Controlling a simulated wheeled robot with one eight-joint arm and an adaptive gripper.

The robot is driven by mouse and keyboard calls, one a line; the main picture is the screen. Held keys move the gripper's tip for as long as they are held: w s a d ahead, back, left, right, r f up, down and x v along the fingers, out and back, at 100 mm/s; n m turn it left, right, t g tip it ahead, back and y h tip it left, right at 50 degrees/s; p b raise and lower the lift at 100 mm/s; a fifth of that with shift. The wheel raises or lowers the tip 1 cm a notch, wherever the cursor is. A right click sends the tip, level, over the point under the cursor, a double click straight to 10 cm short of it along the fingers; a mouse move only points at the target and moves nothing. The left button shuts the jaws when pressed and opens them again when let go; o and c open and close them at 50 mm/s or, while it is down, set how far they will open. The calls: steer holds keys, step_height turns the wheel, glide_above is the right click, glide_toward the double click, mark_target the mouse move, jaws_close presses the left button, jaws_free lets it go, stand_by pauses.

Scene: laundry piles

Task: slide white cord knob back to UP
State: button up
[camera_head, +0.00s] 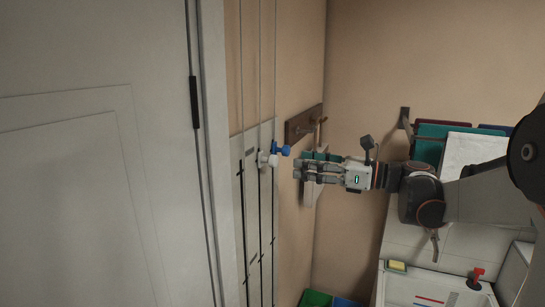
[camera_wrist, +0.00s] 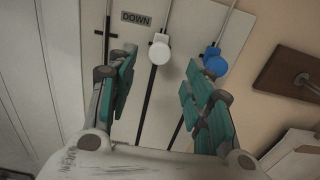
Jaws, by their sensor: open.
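The white knob (camera_head: 267,160) sits on a cord track of the pale wall panel (camera_head: 250,190), just left of and a little below the blue knob (camera_head: 281,150) in the head view. In the wrist view the white knob (camera_wrist: 159,50) shows ahead of the gap between my fingers, below and right of a DOWN label (camera_wrist: 136,19). The blue knob (camera_wrist: 215,64) is beyond my right finger. My gripper (camera_head: 297,170) is open and empty, to the right of the white knob and apart from it. No UP label is readable.
A dark wooden rack (camera_head: 304,123) with pegs is on the wall near the knobs. A grey door (camera_head: 90,160) stands at left. Towels (camera_head: 470,152) hang at right. Below are a white tray (camera_head: 425,290), a red-handled object (camera_head: 476,277) and a green bin (camera_head: 316,298).

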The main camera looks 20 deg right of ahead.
mark_target(277, 161)
steer(key=p+x, duration=0.1)
steer(key=x, duration=0.8)
steer(key=shift+w+a+p, duration=0.15)
steer(key=shift+w+p, duration=0.05)
steer(key=shift+p, duration=0.15)
jaws_close()
